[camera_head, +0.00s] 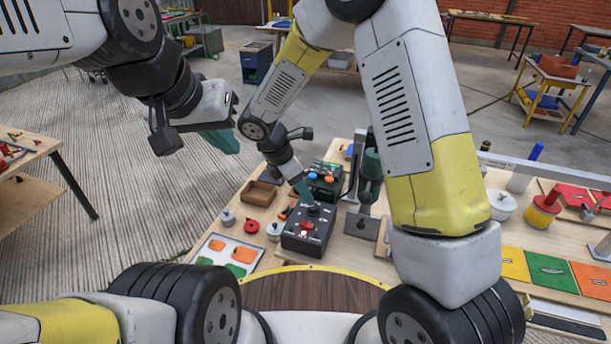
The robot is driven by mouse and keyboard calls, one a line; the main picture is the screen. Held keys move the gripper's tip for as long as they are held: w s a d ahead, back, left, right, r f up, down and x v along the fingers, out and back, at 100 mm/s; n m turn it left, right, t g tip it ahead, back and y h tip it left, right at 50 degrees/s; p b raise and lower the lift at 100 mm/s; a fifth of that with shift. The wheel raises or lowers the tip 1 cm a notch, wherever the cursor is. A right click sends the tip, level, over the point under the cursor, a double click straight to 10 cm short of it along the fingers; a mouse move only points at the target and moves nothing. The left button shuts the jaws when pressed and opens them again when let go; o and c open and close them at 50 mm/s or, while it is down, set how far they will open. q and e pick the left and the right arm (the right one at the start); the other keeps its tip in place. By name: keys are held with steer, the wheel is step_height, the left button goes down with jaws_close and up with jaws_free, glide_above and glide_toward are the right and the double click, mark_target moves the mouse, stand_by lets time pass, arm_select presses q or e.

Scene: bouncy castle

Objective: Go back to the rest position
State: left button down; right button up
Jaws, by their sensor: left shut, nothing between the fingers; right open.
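My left gripper (222,141) hangs at the upper left, beyond the left edge of the workbench and above the ribbed floor. Its teal fingers are shut with nothing between them. My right gripper (302,188) is over the workbench, close above a dark control box (308,229) with a red switch. Its fingers are open, seen small and partly from behind; I cannot tell whether they touch the box. A second dark box (325,181) with blue and orange buttons stands just behind it.
The workbench (205,228) also holds a wooden tray (259,193), a puzzle board (229,254), a red ring (251,226) and coloured panels (549,270). A green-headed press (371,165) stands near the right gripper. Another table (28,150) is at left. The floor between is clear.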

stand_by(0.3)
steer(key=s+d+r+m+y, duration=0.1)
steer(key=s+d+r+m, duration=0.2)
steer(key=d+r+m, duration=0.4)
steer(key=s+d+r+m+y, duration=0.1)
steer(key=s+d+r+m, duration=0.2)
steer(key=r, duration=0.6)
steer(key=s+d+r+m+t+y, duration=0.4)
steer(key=s+d+r+m, duration=0.3)
steer(key=s+m, duration=0.5)
step_height(320, 180, up, 2)
steer(key=shift+d+r+m, duration=0.15)
steer(key=shift+m, duration=0.35)
